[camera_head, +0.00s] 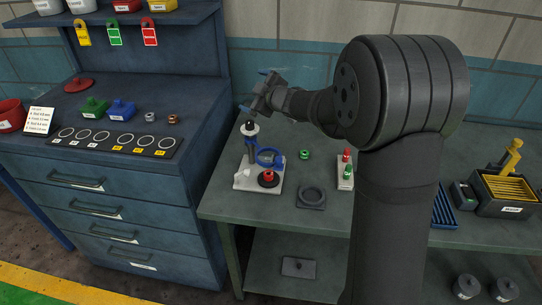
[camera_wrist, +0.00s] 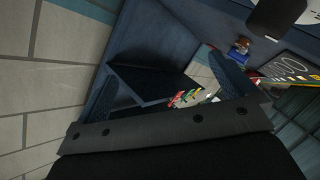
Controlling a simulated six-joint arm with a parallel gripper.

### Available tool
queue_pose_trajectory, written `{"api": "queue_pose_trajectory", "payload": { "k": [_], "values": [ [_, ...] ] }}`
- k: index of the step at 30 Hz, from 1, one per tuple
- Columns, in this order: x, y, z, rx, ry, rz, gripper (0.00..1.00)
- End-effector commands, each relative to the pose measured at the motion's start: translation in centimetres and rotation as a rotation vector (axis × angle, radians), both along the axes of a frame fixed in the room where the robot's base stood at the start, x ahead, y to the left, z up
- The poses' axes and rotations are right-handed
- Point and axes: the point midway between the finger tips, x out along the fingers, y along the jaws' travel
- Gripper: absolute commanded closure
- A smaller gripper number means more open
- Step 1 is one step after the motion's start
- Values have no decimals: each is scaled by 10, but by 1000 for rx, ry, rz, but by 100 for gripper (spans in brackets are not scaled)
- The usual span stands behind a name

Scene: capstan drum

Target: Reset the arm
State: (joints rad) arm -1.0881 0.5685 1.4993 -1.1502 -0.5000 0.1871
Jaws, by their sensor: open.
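My gripper (camera_head: 256,92) is raised above the left part of the green workbench (camera_head: 222,205), with its two blue fingertips spread toward the blue cabinet. Nothing shows between the fingers. In the wrist view the fingers of my gripper (camera_wrist: 168,85) stand wide apart and empty, with a tilted view of the shelf and wall beyond.
The blue cabinet (camera_head: 110,190) carries green and blue blocks and a marked strip. My arm hides part of the bench.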

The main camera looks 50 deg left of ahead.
Motion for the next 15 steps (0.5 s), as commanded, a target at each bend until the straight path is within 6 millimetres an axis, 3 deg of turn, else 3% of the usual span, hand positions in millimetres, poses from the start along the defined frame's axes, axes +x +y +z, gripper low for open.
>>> {"api": "queue_pose_trajectory", "payload": {
  "k": [7, 15],
  "values": [
    [10, 5, 37, -130, -180, -261, 0],
    [-5, -25, 62, -401, -281, -450, 0]
  ]
}}
